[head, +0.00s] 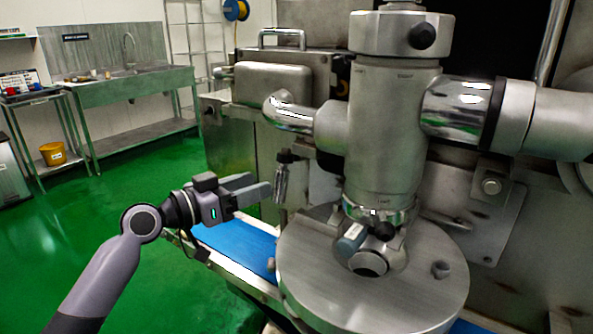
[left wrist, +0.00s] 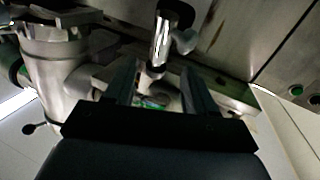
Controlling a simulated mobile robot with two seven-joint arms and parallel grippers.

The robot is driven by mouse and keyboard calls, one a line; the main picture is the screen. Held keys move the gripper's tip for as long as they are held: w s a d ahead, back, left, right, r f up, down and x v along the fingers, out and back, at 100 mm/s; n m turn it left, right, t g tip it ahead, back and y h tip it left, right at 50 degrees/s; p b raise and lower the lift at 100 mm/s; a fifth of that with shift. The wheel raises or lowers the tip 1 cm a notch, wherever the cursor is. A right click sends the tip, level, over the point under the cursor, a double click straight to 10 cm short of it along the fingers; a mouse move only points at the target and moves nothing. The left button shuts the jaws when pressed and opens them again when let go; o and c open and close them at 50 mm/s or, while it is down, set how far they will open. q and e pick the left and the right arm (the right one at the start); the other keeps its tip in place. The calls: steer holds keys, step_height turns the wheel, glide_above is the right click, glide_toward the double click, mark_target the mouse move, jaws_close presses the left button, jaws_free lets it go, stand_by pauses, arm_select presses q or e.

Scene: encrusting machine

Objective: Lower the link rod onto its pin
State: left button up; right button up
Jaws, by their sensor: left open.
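A short shiny upright rod with a black top (head: 281,180), which looks like the link rod, is at the left of the machine's central column. My left gripper (head: 262,186) is open, its fingers pointing right toward this rod, with the tips close to it. I cannot tell whether they touch. In the left wrist view a chrome rod (left wrist: 164,38) stands beyond the open fingers (left wrist: 160,76), in line with the gap between them. Nothing is clearly gripped. I cannot make out the pin. My right gripper is not in view.
The steel column (head: 385,140) stands on a round metal plate (head: 330,285). A bent chrome pipe (head: 290,112) is above the gripper. A blue conveyor belt (head: 238,245) runs below it. A sink bench (head: 130,85) is far left; the green floor (head: 150,170) between is mostly clear.

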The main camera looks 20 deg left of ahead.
mark_target(277, 172)
arm_select(q)
steer(key=shift+w+d+r, duration=0.35)
steer(key=shift+w+r, duration=0.1)
steer(key=shift+r, duration=0.05)
steer(key=p+x, duration=0.1)
steer(key=x, duration=0.4)
steer(key=shift+w+r, duration=0.1)
steer(key=shift+w+d, duration=0.5)
